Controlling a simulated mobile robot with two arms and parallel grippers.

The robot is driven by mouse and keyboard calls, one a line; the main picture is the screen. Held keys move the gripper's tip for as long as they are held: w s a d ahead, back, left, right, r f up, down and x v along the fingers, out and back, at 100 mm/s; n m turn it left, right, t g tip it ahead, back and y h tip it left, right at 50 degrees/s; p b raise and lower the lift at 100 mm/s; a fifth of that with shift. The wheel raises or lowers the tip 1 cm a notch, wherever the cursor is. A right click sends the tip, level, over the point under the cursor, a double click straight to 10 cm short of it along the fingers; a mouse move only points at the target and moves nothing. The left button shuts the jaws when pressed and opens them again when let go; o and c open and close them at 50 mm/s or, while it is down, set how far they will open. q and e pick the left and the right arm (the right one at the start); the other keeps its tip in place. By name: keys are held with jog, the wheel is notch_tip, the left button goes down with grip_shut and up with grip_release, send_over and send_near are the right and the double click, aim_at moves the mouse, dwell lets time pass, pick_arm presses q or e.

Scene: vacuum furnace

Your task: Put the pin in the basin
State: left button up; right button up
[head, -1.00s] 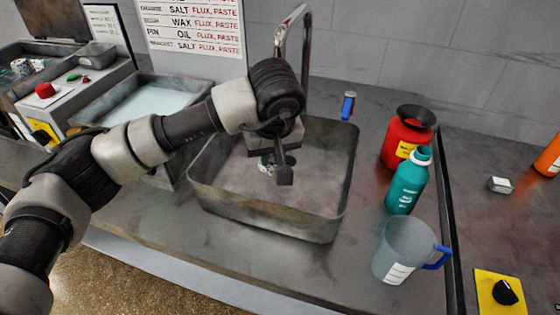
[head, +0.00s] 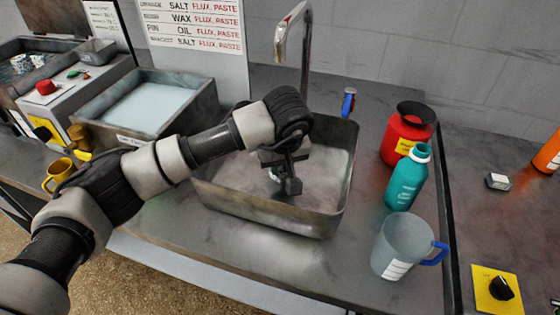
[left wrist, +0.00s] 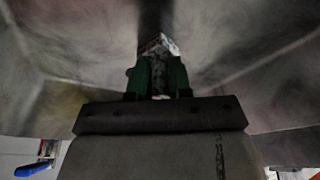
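The basin (head: 270,213) is a square grey metal sink in the worktop, under a tall tap. My left gripper (head: 287,180) reaches in from the left and points down inside its rim. In the left wrist view my left gripper (left wrist: 159,76) has two dark green-sided fingers close together. A small speckled grey-white metal piece, which looks like the pin (left wrist: 159,44), sits at their tips and appears held. In the head view a small pale bit of the pin (head: 274,174) shows beside the fingers. Its height above the basin floor is unclear. My right gripper is not in view.
Right of the basin stand a red container (head: 405,138), a teal bottle (head: 406,180) and a clear jug (head: 402,250). A blue-handled item (head: 348,101) is behind. The tap (head: 304,45) rises at the back. A tank of pale liquid (head: 145,105) and a yellow mug (head: 60,172) are left.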

pick_arm(q)
jog(key=o, duration=0.4)
jog(key=shift+r, duration=0.1)
jog(key=shift+r+p, duration=0.2)
jog(key=shift+p, duration=0.1)
jog(key=b+v, duration=0.1)
jog(key=v, duration=1)
jog(key=shift+s+r, duration=0.2)
jog(key=shift+r, duration=0.15)
